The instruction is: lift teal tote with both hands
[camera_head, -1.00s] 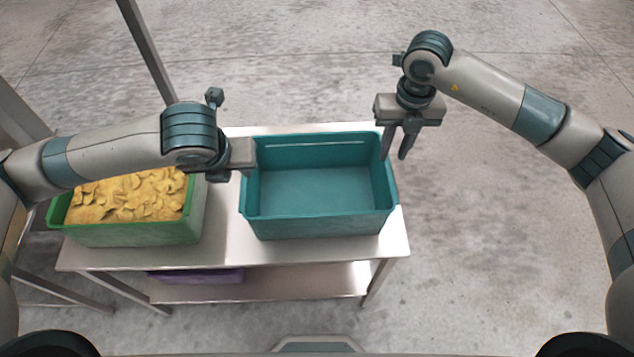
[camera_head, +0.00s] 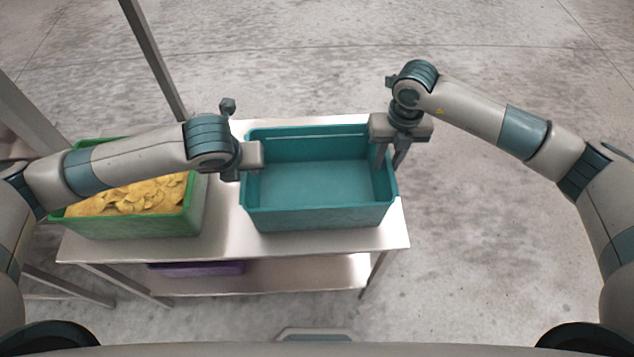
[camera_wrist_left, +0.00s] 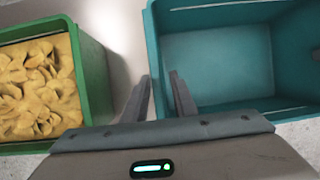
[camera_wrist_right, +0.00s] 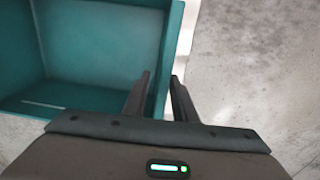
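The teal tote (camera_head: 318,218) is empty and stands upright on the metal table. My left gripper (camera_wrist_left: 160,78) is at the tote's left wall, fingers pointing down. In the left wrist view its fingers are apart, one on each side of the wall of the tote (camera_wrist_left: 225,65). In the head view its fingers are mostly hidden by the hand. My right gripper (camera_head: 389,166) is at the tote's right wall, also pointing down. In the right wrist view its fingers (camera_wrist_right: 160,76) are apart, with the right rim of the tote (camera_wrist_right: 172,40) between them.
A green tote (camera_head: 130,225) full of yellow chips stands left of the teal one, under my left arm. The table (camera_head: 225,235) has a lower shelf with a purple thing (camera_head: 200,268). A post (camera_head: 155,60) rises at the back left. Floor right of the table is clear.

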